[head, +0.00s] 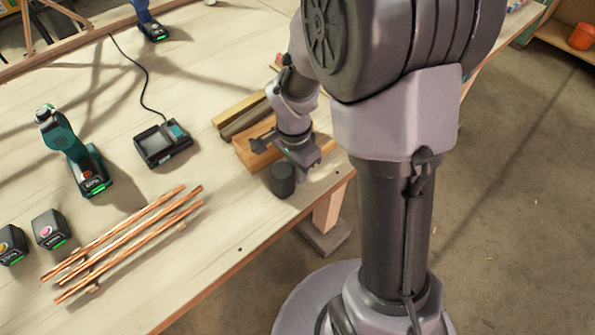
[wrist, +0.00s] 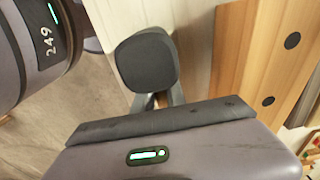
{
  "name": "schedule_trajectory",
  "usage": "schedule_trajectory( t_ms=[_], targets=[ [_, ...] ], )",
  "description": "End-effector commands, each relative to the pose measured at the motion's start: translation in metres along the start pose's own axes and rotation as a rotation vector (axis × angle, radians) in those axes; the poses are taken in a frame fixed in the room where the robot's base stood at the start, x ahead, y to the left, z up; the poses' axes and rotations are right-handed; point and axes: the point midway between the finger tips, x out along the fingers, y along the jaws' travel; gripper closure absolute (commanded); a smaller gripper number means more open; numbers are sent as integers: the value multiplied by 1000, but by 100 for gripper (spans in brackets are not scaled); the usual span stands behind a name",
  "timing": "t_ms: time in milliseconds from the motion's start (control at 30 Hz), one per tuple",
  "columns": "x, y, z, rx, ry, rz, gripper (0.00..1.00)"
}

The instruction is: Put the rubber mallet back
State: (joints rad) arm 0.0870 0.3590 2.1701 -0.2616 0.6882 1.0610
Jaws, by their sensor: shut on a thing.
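The rubber mallet shows as a dark, rounded head (head: 283,180) near the table's right edge in the head view. In the wrist view its black head (wrist: 147,62) fills the upper middle, with a bit of wooden handle below it. My gripper (wrist: 161,98) is shut on the mallet's handle, close under the head. In the head view my gripper (head: 297,160) is beside a wooden block (head: 250,155), which also shows at the right of the wrist view (wrist: 262,60) with dark round holes. Most of the handle is hidden.
Wooden strips (head: 238,112) lie behind the block. A charger (head: 162,144) with a cable, a green drill (head: 72,150), batteries (head: 50,229) and several copper-coloured rods (head: 125,245) are on the table (head: 200,260). Bare tabletop lies between rods and mallet.

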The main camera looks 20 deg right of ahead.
Motion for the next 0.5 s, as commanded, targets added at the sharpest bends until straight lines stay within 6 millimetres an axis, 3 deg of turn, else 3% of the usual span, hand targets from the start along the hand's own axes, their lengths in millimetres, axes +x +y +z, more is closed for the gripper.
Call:
schedule_trajectory(
  t_ms=[33, 67, 167, 500],
  targets=[
    [3, 0, 0, 0, 0, 0, 100],
    [3, 0, 0, 0, 0, 0, 80],
    [2, 0, 0, 0, 0, 0, 62],
    [-4, 0, 0, 0, 0, 1, 62]
  ],
)
